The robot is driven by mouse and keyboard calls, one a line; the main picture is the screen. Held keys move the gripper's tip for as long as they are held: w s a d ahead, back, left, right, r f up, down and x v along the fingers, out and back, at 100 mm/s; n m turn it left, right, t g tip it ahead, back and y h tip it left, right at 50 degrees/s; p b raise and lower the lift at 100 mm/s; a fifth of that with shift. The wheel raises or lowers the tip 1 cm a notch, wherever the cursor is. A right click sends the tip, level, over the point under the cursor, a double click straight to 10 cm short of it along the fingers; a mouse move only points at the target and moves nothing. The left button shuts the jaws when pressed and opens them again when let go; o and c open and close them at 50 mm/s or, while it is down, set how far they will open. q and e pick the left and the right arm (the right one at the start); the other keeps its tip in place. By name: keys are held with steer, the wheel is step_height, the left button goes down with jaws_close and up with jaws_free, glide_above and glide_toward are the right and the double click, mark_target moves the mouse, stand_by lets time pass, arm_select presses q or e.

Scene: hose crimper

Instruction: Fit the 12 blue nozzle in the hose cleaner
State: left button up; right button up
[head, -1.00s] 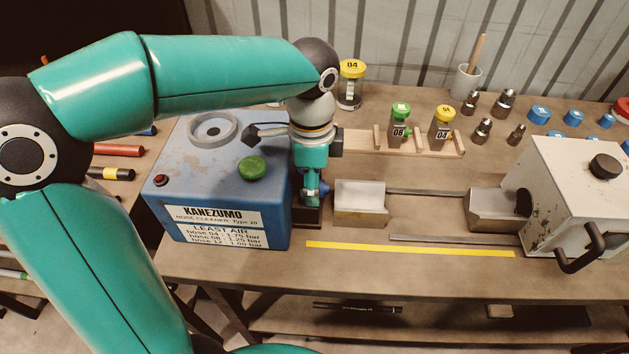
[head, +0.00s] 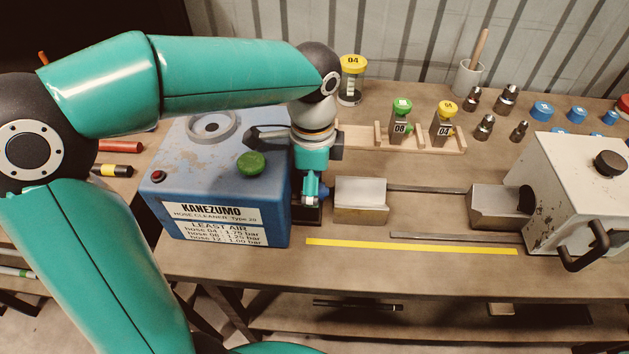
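The blue hose cleaner (head: 222,180), with a green knob (head: 251,163) and a red button on top, stands at the left of the bench. My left gripper (head: 311,194) points down just right of the cleaner, over a small dark block (head: 307,214). Bright blue shows between or at its fingers, but I cannot tell whether this is the 12 blue nozzle or how far the fingers are closed. The wooden rack (head: 358,140) holds the green 08 nozzle (head: 401,125) and the yellow 04 nozzle (head: 443,127); no blue one shows there. My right gripper is not in view.
A yellow-capped 04 jar (head: 352,82) stands behind the arm. Metal fittings (head: 485,126) and blue caps (head: 541,111) lie at the back right. A grey vise block (head: 361,200) and the white crimper (head: 572,194) stand right of my gripper. Yellow tape (head: 412,246) marks the front.

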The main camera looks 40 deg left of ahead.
arm_select(q)
steer(key=shift+w, duration=0.1)
steer(key=shift+r, duration=0.3)
step_height(320, 180, up, 11)
steer(key=shift+r, duration=0.15)
stand_by(0.4)
